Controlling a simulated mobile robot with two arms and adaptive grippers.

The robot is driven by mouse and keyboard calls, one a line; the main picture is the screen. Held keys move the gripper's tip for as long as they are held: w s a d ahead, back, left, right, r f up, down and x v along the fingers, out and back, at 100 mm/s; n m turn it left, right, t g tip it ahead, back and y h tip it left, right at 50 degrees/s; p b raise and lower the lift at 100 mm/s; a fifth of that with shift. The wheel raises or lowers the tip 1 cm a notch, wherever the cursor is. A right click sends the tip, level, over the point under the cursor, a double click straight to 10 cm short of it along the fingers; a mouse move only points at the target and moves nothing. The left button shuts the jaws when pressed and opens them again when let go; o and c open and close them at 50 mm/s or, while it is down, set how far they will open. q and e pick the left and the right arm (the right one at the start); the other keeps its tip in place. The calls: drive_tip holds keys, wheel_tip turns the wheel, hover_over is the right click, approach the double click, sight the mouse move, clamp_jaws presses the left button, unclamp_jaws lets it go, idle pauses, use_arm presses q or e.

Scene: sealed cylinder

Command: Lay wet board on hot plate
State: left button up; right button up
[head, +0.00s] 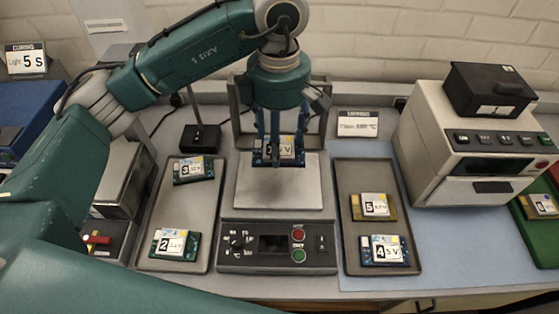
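The hot plate (280,196) is a pale square plate in the middle of the bench, with a dark control panel in front. My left gripper (278,148) points down over the back part of the plate, its blue fingers around a small board (287,153) with a white label ending in "V". The fingers look shut on it. A shadow falls on the plate in front of the board; I cannot tell whether the board touches the plate. Which board is wet does not show. My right gripper is not in view.
The left tray (210,215) holds boards 3 (195,169) and 2 (175,243). The right tray (365,174) holds boards 5 (375,206) and 4 (385,250). A white machine (425,125) with a black box on top stands at right. A frame rises behind the plate.

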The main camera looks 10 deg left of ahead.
use_arm(q)
drive_tip(key=p, duration=0.1)
hover_over(279, 176)
wheel_tip(279, 176, down, 5)
drive_tip(key=shift+r, duration=0.2)
wheel_tip(279, 176, down, 4)
drive_tip(key=shift+r+p, duration=0.25)
drive_tip(key=shift+p, duration=0.35)
drive_tip(key=shift+w+f, duration=0.1)
drive_tip(key=shift+f, duration=0.2)
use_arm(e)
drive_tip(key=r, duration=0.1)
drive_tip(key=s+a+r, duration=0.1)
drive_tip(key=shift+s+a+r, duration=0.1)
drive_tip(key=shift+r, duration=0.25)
use_arm(q)
drive_tip(key=shift+f, duration=0.15)
drive_tip(key=o, duration=1.8)
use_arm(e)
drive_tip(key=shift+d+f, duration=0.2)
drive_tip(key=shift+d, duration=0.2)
